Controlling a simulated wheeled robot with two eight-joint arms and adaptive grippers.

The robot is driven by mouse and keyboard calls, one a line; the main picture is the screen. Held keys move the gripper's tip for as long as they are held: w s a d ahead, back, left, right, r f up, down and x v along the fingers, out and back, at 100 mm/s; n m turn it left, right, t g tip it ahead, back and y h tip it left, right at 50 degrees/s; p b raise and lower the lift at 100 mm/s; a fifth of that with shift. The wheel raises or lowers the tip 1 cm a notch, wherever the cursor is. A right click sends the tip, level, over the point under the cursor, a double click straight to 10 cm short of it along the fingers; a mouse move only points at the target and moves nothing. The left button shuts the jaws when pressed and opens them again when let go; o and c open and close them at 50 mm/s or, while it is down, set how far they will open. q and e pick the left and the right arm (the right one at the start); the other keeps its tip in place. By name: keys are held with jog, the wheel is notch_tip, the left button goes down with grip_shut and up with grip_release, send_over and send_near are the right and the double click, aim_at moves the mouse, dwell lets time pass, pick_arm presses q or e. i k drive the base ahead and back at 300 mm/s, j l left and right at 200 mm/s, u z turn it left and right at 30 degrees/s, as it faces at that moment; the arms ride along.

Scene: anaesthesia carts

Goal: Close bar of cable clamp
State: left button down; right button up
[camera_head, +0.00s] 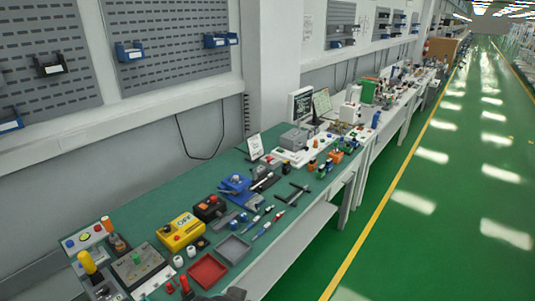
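No cable clamp can be made out for certain at this size. A small blue device (235,184) with a dark part on top stands on the green bench top, and I cannot tell whether it is the clamp or how any bar on it stands. Neither of my grippers can be recognised in the head view. A dark rounded shape is cut off by the bottom edge, near the red tray, and I cannot tell what it is.
The long green bench (172,209) is crowded along its front. A yellow box (181,231), a red tray (207,271), a grey tray (233,249) and several tools lie there. A small sign (255,146) stands farther back. Green floor (385,240) is clear to the right.

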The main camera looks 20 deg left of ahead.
aim_at(255, 173)
jog(key=i+l+u, duration=0.2)
jog(key=i+l, duration=0.25)
jog(key=i, duration=0.3)
jog(key=i+l+u, duration=0.2)
jog(key=i+l, duration=0.4)
jog(key=i, duration=0.15)
jog(key=i+u, duration=0.25)
jog(key=i, duration=0.65)
